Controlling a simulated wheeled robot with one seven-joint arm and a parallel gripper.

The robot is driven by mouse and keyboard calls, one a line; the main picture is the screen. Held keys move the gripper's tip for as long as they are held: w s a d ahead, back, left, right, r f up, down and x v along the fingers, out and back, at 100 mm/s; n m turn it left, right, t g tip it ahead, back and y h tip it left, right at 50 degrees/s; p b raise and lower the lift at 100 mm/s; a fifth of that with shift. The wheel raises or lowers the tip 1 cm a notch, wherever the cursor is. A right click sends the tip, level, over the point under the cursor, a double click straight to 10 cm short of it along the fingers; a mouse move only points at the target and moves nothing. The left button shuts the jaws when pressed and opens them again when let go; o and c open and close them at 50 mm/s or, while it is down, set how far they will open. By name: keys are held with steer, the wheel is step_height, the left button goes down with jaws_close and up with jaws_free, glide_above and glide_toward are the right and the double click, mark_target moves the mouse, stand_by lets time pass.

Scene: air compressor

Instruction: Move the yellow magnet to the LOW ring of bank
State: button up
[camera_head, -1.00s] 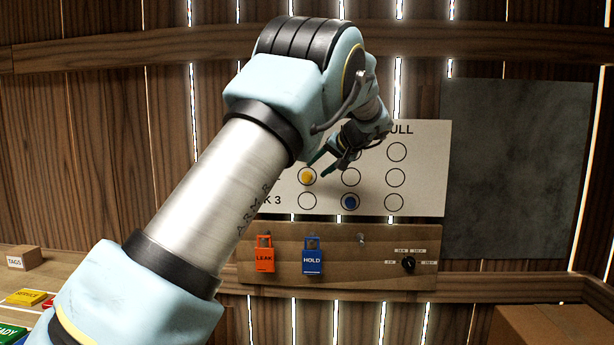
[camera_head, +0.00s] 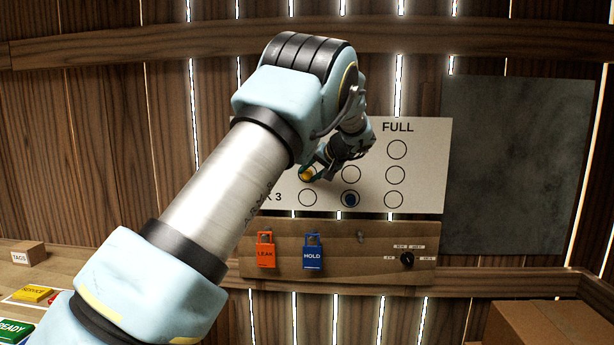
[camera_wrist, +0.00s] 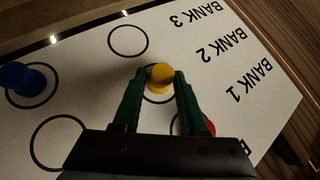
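The yellow magnet (camera_head: 306,174) sits on the white board (camera_head: 428,165) in the left visible ring of the middle row. In the wrist view the yellow magnet (camera_wrist: 160,77) lies between my two green fingertips, at the BANK 2 ring. My gripper (camera_head: 316,168) reaches the board from the right; in the wrist view my gripper (camera_wrist: 161,76) straddles the magnet, with the fingers apart and very close to its sides. A firm hold does not show. The empty BANK 3 ring (camera_head: 307,198) is below it. My arm hides the board's upper left, including the LOW heading.
A blue magnet (camera_head: 351,199) sits in the bottom row's middle ring. A red magnet (camera_wrist: 205,126) is partly hidden behind my finger. Below the board hang an orange LEAK lock (camera_head: 265,253) and a blue HOLD lock (camera_head: 312,256). The right column's rings are empty.

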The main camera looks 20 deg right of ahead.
jaws_close()
steer(key=shift+d, duration=0.1)
steer(key=f+b+v, duration=0.1)
steer(key=b+v, duration=0.4)
steer(key=v, duration=1.1)
steer(key=shift+s, duration=0.3)
steer(key=shift+d, duration=0.1)
steer(key=s+d+f+b, duration=0.1)
steer(key=d+f+b, duration=0.2)
steer(key=f, duration=0.5)
steer(key=shift+s+d+b, duration=0.35)
steer(key=shift+s+b, duration=0.05)
steer(key=shift+b, duration=0.45)
steer(key=shift+w, duration=0.1)
